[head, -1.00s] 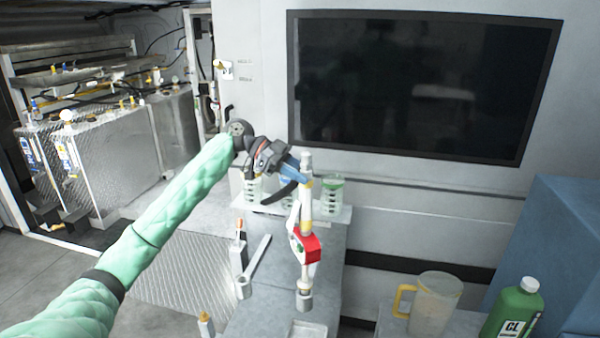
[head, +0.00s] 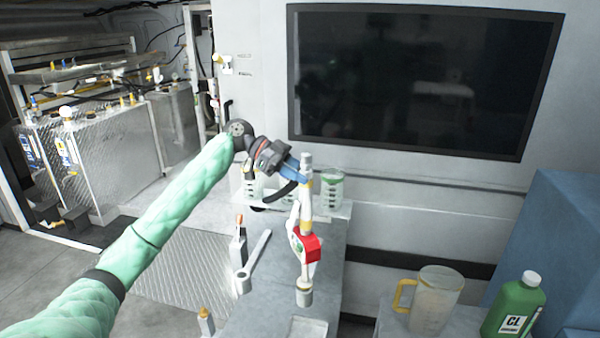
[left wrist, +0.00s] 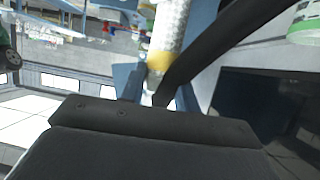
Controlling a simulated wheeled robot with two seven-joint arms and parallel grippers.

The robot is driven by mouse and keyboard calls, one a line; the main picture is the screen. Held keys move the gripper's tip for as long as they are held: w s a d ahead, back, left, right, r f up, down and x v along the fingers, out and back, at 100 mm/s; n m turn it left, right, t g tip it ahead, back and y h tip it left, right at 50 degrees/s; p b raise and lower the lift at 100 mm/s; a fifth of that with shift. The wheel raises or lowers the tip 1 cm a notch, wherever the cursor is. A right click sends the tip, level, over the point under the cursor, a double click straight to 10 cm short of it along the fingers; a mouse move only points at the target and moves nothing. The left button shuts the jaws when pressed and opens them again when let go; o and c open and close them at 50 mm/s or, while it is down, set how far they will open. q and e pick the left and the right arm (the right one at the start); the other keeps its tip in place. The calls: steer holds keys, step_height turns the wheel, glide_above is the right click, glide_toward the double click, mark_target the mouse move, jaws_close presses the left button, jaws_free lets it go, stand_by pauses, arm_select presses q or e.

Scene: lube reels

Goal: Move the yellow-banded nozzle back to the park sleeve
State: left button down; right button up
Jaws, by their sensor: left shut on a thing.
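The yellow-banded nozzle (head: 306,215) stands roughly upright over the grey bench, with a white body, a red part midway and a yellow band near its top. My left gripper (head: 302,172) is shut on the nozzle's upper part with its blue fingers. In the left wrist view, the nozzle's pale shaft and yellow band (left wrist: 160,62) show between the blue fingers. The nozzle's low end meets or overlaps a short grey cylinder (head: 303,297); I cannot tell whether this is the park sleeve or whether they touch. My right gripper is not in view.
A grey wrench-like tool (head: 254,262) and an orange-tipped piece (head: 238,248) are left of the nozzle. Graduated cups (head: 332,190) stand behind it. A yellow-handled jug (head: 432,300) and a green bottle (head: 514,308) stand at right. A dark screen (head: 420,85) is on the wall.

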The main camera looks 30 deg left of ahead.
arm_select(q)
steer(key=shift+f+b, duration=0.45)
steer(key=shift+f, duration=0.3)
steer(key=c, duration=0.9)
jaws_free()
steer(key=shift+c, duration=0.2)
steer(key=shift+a, duration=0.15)
steer(key=b+v, duration=0.2)
steer(key=v, duration=0.5)
steer(key=shift+a+r+b, duration=0.2)
steer(key=shift+a+b, duration=0.05)
steer(key=shift+b, duration=0.15)
